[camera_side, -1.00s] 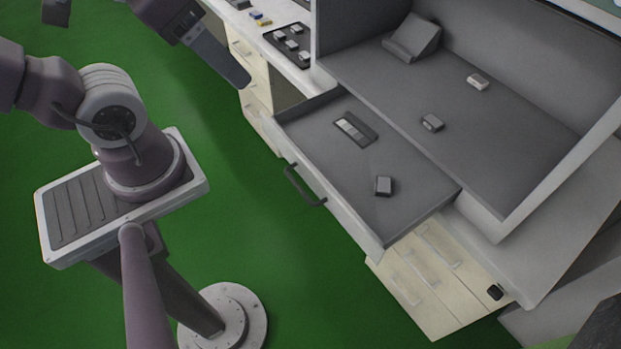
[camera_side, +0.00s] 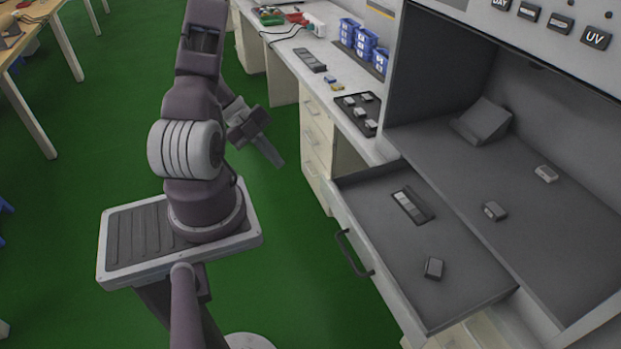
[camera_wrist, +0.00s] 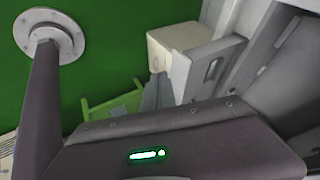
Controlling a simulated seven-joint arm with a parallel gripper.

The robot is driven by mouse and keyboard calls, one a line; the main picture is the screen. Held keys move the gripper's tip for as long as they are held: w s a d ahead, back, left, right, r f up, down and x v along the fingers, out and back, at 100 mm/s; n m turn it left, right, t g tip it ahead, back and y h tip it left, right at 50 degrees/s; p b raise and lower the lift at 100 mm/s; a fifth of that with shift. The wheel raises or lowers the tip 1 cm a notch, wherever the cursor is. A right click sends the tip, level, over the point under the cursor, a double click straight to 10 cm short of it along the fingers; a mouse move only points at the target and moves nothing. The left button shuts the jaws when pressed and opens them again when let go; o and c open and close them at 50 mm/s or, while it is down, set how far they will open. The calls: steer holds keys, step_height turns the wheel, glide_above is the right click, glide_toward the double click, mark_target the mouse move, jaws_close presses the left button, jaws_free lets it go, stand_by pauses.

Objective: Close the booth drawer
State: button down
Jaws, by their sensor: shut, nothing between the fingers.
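The booth drawer (camera_side: 455,232) stands pulled out from under the grey booth (camera_side: 540,215) in the side view. Its light front carries a dark bar handle (camera_side: 352,253). A slide holder with pale pieces (camera_side: 411,206) and a small dark block (camera_side: 433,267) lie inside the drawer. My gripper (camera_side: 280,164) is shut and empty, pointing down to the right. In the picture it is left of the drawer's far front corner, apart from the drawer and handle.
A bench (camera_side: 318,75) with a dark tray of small parts (camera_side: 360,112) and blue bins (camera_side: 365,42) stands beyond the drawer. Two small blocks and a grey wedge (camera_side: 484,122) sit inside the booth. Green floor (camera_side: 290,265) is clear between my base and the drawer.

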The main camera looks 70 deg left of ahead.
steer(key=shift+w+d+f, duration=0.6)
steer(key=shift+w+f, duration=0.55)
steer(key=shift+w, duration=0.25)
steer(key=shift+w+d+f, duration=0.55)
steer(key=shift+w+f, duration=0.65)
steer(key=shift+w, duration=0.15)
steer(key=shift+w+d+f, duration=0.6)
steer(key=shift+w+f, duration=0.55)
steer(key=shift+w, duration=0.25)
steer(key=shift+w, duration=0.1)
glide_toward(398, 167)
steer(key=x, duration=0.5)
steer(key=shift+s+a+f, duration=0.15)
steer(key=shift+s+f, duration=0.05)
steer(key=shift+f, duration=0.35)
steer(key=shift+w, duration=0.35)
steer(key=shift+w+r, duration=0.1)
